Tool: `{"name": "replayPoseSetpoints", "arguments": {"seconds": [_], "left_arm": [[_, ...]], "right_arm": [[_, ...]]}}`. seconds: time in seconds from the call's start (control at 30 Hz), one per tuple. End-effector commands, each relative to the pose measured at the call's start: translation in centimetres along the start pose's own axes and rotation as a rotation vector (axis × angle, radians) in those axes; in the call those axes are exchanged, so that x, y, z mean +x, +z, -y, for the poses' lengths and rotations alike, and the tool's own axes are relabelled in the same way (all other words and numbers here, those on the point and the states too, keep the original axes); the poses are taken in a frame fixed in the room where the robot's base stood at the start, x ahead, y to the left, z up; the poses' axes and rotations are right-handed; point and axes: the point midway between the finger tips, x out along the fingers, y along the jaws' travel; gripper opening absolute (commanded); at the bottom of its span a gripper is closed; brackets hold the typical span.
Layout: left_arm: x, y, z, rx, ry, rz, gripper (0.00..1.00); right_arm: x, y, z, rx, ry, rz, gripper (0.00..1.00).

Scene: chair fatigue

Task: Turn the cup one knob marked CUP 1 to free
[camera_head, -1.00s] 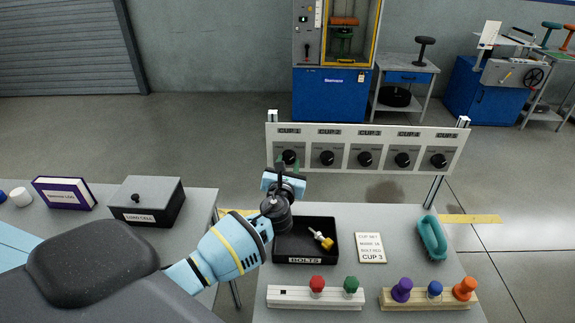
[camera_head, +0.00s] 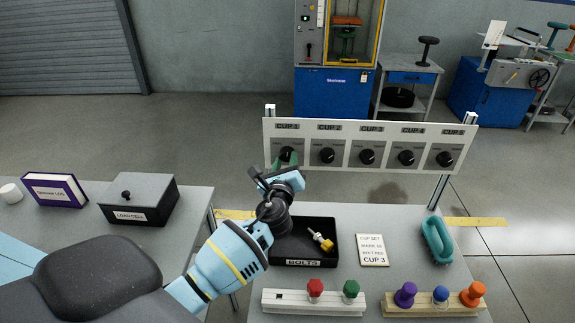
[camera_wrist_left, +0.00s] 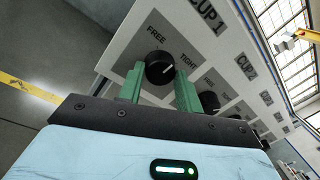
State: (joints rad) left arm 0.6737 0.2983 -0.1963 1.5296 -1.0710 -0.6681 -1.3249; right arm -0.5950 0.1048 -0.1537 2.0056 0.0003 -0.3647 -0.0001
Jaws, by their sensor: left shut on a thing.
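The CUP 1 knob (camera_head: 287,153) is a round black knob at the left end of a white panel (camera_head: 368,125). In the left wrist view the knob (camera_wrist_left: 160,67) sits between my left gripper's two green fingers (camera_wrist_left: 159,84), which are shut on it. The label FREE (camera_wrist_left: 156,34) and the label TIGHT (camera_wrist_left: 188,61) are printed beside it. The knob's exact pointer direction is hard to read. In the head view my left gripper (camera_head: 284,163) is tilted and partly covers the knob. My right gripper is not in view.
Several similar knobs, such as the CUP 2 knob (camera_head: 327,155), continue right along the panel. A dark lidded box (camera_head: 140,200) stands left.

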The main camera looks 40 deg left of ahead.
Motion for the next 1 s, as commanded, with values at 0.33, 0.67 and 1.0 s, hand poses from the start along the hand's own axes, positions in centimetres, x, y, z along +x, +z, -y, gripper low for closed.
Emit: {"name": "replayPoseSetpoints", "arguments": {"seconds": [0.33, 0.67, 1.0], "left_arm": [[-0.1, -0.5, -0.1, -0.331, 0.007, 0.026, 0.12], [-0.1, -0.5, -0.1, -0.626, 0.013, 0.052, 0.12], [0.0, -0.4, 0.1, -0.828, 0.015, 0.071, 0.12]], "right_arm": [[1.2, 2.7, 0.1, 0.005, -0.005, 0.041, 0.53], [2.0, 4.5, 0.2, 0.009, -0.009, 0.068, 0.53], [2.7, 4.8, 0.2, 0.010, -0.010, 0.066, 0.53]]}}
